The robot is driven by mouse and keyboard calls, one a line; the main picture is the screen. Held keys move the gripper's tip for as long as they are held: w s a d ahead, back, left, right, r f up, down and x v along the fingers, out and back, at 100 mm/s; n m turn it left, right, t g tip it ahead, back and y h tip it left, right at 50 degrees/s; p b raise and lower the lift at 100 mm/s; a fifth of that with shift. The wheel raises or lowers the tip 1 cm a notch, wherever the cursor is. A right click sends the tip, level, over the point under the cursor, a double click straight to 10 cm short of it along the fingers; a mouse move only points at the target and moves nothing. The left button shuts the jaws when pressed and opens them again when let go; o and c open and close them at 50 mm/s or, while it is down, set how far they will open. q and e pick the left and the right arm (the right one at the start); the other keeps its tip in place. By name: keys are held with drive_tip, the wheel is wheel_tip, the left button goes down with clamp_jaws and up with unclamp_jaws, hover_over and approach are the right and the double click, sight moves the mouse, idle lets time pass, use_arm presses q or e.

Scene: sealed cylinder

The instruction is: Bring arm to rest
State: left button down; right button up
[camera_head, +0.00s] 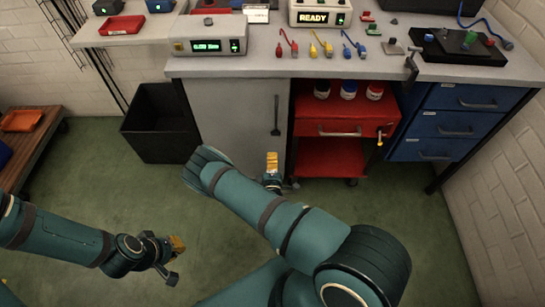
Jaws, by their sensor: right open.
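My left arm comes in from the left edge, low over the green floor. My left gripper (173,259) is at its end, clear of the bench, with a yellow fingertip showing. How far its fingers are apart is not clear. My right arm reaches from the bottom right up toward the middle. My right gripper (272,166) is open in front of the grey cabinet door, below the bench top, with its yellow fingertip pointing up. Nothing shows in its grasp. Part of its wrist is hidden behind my forearm.
The workbench (262,68) carries a "READY" device (320,13), a second display box (208,46) and several coloured tools. A red cart (342,128) with bottles and blue drawers (450,122) stand below. A black bin (160,122) stands left. The front floor is open.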

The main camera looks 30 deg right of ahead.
idle(0.4)
drive_tip(key=s+a+f+m+g+y, duration=0.3)
drive_tip(key=s+a+m+g+y, duration=0.4)
drive_tip(key=m+g, duration=0.25)
drive_tip(key=s+a+r+m+g+y, duration=0.4)
drive_tip(key=s+a+r+y, duration=0.2)
drive_tip(key=s+a+r, duration=0.3)
drive_tip(key=a+r, duration=0.3)
drive_tip(key=a, duration=0.1)
drive_tip(key=shift+s+a+r+y, duration=0.15)
drive_tip(key=shift+r+y, duration=0.05)
drive_tip(key=shift+y, duration=0.1)
drive_tip(key=shift+o, duration=0.2)
idle(0.4)
